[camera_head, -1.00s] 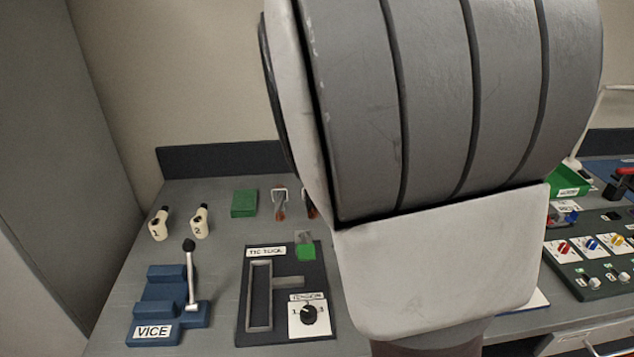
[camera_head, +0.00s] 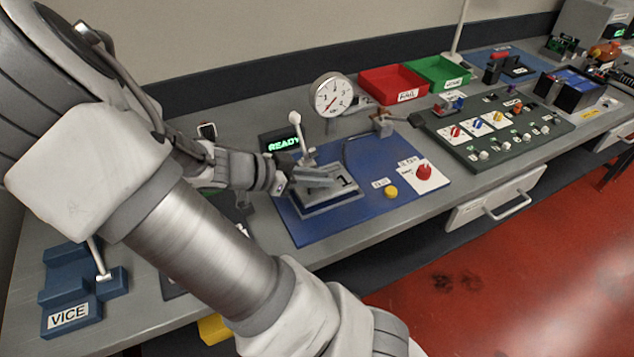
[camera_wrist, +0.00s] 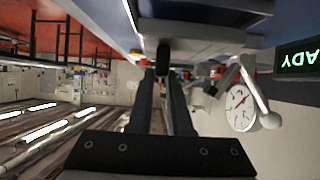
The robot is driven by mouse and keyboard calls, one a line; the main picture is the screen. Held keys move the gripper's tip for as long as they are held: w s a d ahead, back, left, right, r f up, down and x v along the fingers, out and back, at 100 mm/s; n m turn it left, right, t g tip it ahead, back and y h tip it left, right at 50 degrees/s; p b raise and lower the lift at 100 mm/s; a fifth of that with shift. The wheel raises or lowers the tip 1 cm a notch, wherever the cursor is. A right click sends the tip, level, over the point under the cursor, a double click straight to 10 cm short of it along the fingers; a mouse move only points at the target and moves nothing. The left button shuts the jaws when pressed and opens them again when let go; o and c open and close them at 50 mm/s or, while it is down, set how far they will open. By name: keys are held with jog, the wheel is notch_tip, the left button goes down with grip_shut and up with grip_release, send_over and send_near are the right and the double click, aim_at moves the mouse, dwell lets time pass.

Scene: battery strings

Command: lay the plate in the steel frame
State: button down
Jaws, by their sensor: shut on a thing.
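My gripper (camera_head: 284,184) is at the left edge of the blue board, its fingers close together on the near-left end of a small grey plate (camera_head: 314,176). The plate is over the steel frame (camera_head: 322,209), which lies on the blue board and bears a label "1". I cannot tell whether the plate touches the frame or is just above it. In the wrist view my gripper's dark fingers (camera_wrist: 162,72) reach up to a grey surface, and the plate's outline is hard to make out there.
A white-knobbed lever (camera_head: 300,133) stands right behind the frame, with a dial gauge (camera_head: 333,95) and a READY display (camera_head: 281,142) nearby. A red knob (camera_head: 424,172) and yellow button (camera_head: 391,192) are to the right. A blue vice (camera_head: 72,290) stands at left.

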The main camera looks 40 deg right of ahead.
jog(key=shift+f, duration=0.7)
jog(key=shift+f+b, duration=0.25)
jog(key=shift+b, duration=0.05)
jog(key=c, duration=0.8)
grip_release()
jog(key=shift+c, duration=0.2)
jog(key=shift+r, duration=0.15)
